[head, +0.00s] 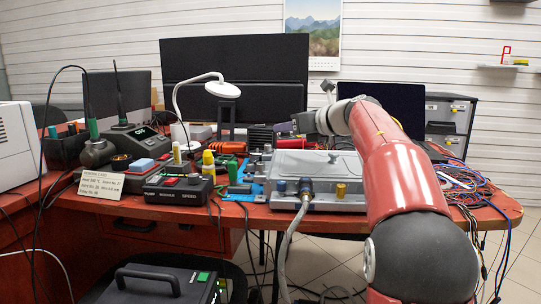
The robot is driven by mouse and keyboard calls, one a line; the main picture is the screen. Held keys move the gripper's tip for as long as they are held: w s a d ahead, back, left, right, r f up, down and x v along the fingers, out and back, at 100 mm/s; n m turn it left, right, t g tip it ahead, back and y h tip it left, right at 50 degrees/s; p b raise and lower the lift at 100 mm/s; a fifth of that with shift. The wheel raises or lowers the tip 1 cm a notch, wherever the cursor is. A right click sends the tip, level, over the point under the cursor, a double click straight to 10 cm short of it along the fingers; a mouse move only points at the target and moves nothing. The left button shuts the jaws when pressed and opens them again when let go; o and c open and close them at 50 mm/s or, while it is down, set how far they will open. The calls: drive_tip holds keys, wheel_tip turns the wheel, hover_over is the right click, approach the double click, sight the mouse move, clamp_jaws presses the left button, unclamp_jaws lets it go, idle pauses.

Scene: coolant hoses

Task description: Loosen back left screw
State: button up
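A grey metal box with a flat lid (312,166) sits at the front of the red-brown table. Its front face carries a blue-ringed fitting (281,187), a second fitting (306,186) and a brass fitting (341,190). A grey hose (289,238) runs from the second fitting down off the table edge. Small grey knob-like parts (260,166) stand along the box's left side; I cannot tell which is the back left screw. My gripper (300,124) is above the box's back edge, pointing left. Its fingers are too small and turned to tell whether they are open.
Several tools and bottles crowd the left, with a black speed control box (180,191) and a soldering station (132,138). Dark monitors (235,70) stand behind. Loose coloured cables (465,185) lie at the right. A black case (160,284) stands in front, below the table.

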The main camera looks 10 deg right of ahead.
sight(270, 145)
drive_tip(key=f, duration=0.1)
drive_tip(key=f+n, duration=0.1)
drive_tip(key=f+g, duration=0.1)
drive_tip(key=shift+w+d+n, duration=0.2)
drive_tip(key=shift+d+n, duration=0.1)
drive_tip(key=shift+d, duration=0.05)
drive_tip(key=x, duration=0.7)
drive_tip(key=shift+w+a+f, duration=0.15)
drive_tip(key=shift+f, duration=0.05)
drive_tip(key=shift+c, duration=0.4)
clamp_jaws()
drive_tip(key=shift+w+r+n+g+y+p, duration=0.1)
drive_tip(key=shift+r+n+g+y+p, duration=0.3)
drive_tip(key=shift+p, duration=0.75)
drive_tip(key=n+g+y+p, duration=0.1)
drive_tip(key=n+g+p, duration=0.1)
drive_tip(key=p, duration=0.2)
drive_tip(key=shift+w+p, duration=0.15)
drive_tip(key=shift+p, duration=0.15)
drive_tip(key=p, duration=0.1)
drive_tip(key=n+g+y+p, duration=0.1)
drive_tip(key=shift+d+f+n+y+p, duration=0.2)
drive_tip(key=shift+d+n+y+p, duration=0.1)
drive_tip(key=shift+p, duration=0.1)
drive_tip(key=shift+f, duration=0.2)
drive_tip(key=shift+a, duration=0.1)
